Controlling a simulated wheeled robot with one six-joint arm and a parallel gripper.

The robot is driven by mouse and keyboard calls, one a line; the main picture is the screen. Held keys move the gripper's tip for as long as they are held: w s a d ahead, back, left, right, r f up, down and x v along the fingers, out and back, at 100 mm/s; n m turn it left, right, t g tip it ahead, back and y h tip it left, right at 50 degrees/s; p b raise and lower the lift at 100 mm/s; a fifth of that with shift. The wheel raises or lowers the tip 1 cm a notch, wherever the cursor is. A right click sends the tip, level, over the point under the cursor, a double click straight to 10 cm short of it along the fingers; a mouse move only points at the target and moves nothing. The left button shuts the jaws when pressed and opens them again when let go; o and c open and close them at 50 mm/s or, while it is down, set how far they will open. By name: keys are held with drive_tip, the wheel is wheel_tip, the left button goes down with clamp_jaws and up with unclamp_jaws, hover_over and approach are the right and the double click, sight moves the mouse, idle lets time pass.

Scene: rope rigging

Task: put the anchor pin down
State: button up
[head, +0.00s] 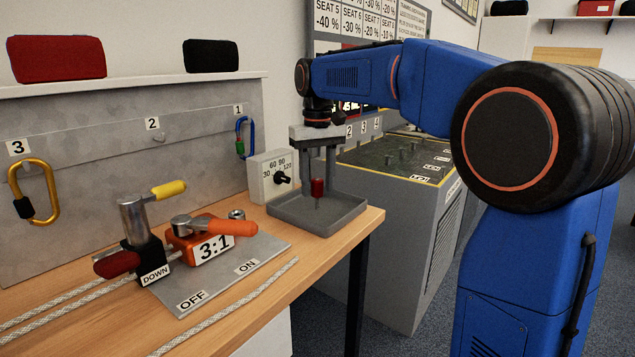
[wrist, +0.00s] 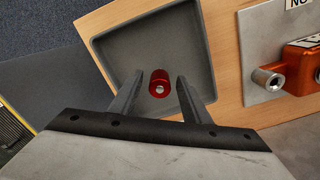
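The anchor pin, with a red head (head: 318,188) and a thin grey shaft below it, is upright over the floor of the grey tray (head: 345,212). I cannot tell for sure whether its tip touches the tray. My gripper (head: 318,180) points straight down above the tray, with one finger on each side of the pin. In the wrist view, the red head (wrist: 159,83) shows between the fingertips of my gripper (wrist: 160,82), with a clear gap on both sides. My gripper is open and empty. The tray (wrist: 115,50) surrounds the pin there.
A dial box (head: 271,177) stands just behind the tray. Left of it are the orange 3:1 block (head: 205,243), a lever clamp marked DOWN (head: 145,240) and white ropes (head: 230,305). Carabiners (head: 36,190) hang on the back panel. The table's right edge is close to the tray.

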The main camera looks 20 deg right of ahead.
wheel_tip(320, 180, up, 12)
idle(0.8)
drive_tip(key=shift+r, duration=0.1)
drive_tip(key=s+d+f+t, duration=0.2)
drive_tip(key=s+d+f, duration=0.1)
drive_tip(key=s+f, duration=1.2)
drive_tip(key=s+d+f+m+t, duration=0.1)
drive_tip(key=s+d+f, duration=0.3)
drive_tip(key=s+f, duration=1.1)
drive_tip(key=s+t, duration=0.1)
drive_tip(key=s, duration=0.2)
drive_tip(key=shift+s+f+m+t, duration=0.2)
drive_tip(key=shift+f+m+t, duration=0.1)
drive_tip(key=shift+f+t, duration=0.1)
